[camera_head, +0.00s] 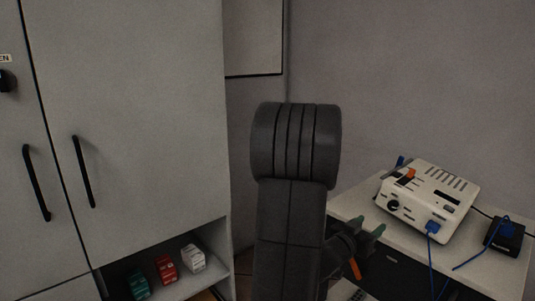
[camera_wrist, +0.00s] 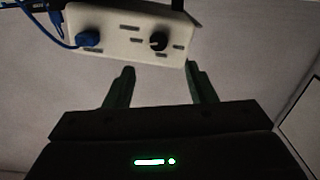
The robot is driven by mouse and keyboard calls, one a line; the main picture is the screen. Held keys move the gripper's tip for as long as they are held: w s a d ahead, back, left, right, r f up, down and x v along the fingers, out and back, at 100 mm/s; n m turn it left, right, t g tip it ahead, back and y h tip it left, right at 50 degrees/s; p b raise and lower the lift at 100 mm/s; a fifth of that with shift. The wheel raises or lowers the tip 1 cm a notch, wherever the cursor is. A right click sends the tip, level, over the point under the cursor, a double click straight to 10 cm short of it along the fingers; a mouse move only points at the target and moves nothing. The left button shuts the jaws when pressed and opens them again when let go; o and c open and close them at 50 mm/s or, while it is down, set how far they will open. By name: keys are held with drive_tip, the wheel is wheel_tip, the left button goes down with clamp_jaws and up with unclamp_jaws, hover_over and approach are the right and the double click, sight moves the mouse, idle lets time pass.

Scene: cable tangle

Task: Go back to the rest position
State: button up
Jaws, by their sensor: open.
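My gripper (camera_head: 371,226) is in front of the near left edge of the white table (camera_head: 345,205) in the head view, beside my dark arm. In the wrist view my gripper (camera_wrist: 159,70) has its two green fingers apart, with nothing between them. The white device (camera_head: 429,200) stands on the table, beyond and to the right of the gripper. It also shows in the wrist view (camera_wrist: 120,35), upside down, with a black knob and a blue plug. The gripper appears apart from it.
Blue cables (camera_head: 431,262) hang from the device and run towards a black box (camera_head: 504,237) at the right. A grey cabinet (camera_head: 140,120) fills the left. Its lower shelf holds a green box (camera_head: 138,285), a red box (camera_head: 166,270) and a white box (camera_head: 193,258).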

drive_tip(key=m+b, duration=0.1)
drive_tip(key=s+a+m+b, duration=0.1)
drive_tip(key=shift+s+a+f+m, duration=0.15)
drive_tip(key=shift+a+f+m, duration=0.1)
drive_tip(key=shift+m, duration=0.15)
drive_tip(key=shift+r, duration=0.1)
